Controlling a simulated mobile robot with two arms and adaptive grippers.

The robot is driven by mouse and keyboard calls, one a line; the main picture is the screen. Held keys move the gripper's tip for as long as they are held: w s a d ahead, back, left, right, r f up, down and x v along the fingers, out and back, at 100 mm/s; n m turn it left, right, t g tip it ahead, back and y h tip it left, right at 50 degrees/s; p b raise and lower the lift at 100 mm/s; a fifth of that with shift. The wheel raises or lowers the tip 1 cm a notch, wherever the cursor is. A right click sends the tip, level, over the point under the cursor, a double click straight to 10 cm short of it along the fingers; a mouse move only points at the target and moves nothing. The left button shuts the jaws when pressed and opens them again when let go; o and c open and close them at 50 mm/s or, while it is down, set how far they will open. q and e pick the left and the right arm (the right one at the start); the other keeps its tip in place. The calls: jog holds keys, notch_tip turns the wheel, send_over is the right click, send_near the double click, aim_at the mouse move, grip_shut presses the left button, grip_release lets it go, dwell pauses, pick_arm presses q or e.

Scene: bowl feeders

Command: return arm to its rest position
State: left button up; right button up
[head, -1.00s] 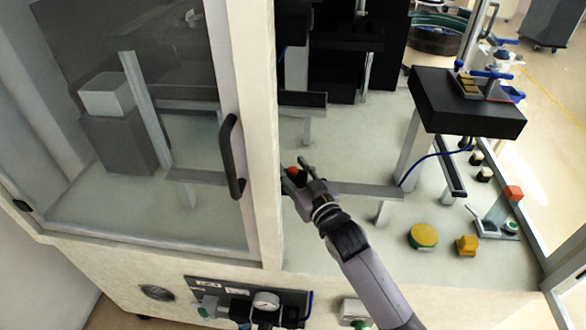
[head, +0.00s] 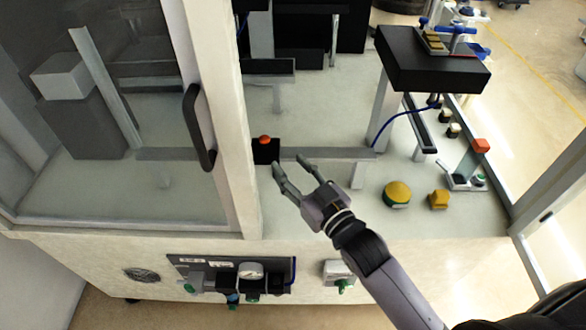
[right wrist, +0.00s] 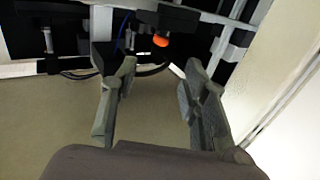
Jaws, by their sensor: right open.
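My right gripper (head: 294,176) is open and empty in the head view, above the near part of the machine's bench. Its arm comes in from the lower right. Its two open fingers also show in the right wrist view (right wrist: 155,105) with nothing between them. A small black block with an orange-red top (head: 265,140) is on the rail just beyond and left of the fingertips, apart from them. The orange-red top also shows in the right wrist view (right wrist: 161,40). My left gripper is in neither view.
A pale door frame post (head: 217,110) with a black handle (head: 197,128) stands close left of the gripper. A grey rail (head: 325,154) runs behind it. A yellow round button (head: 397,193), a yellow block (head: 439,199) and a raised black box (head: 432,62) are to the right.

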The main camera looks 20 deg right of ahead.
dwell(0.4)
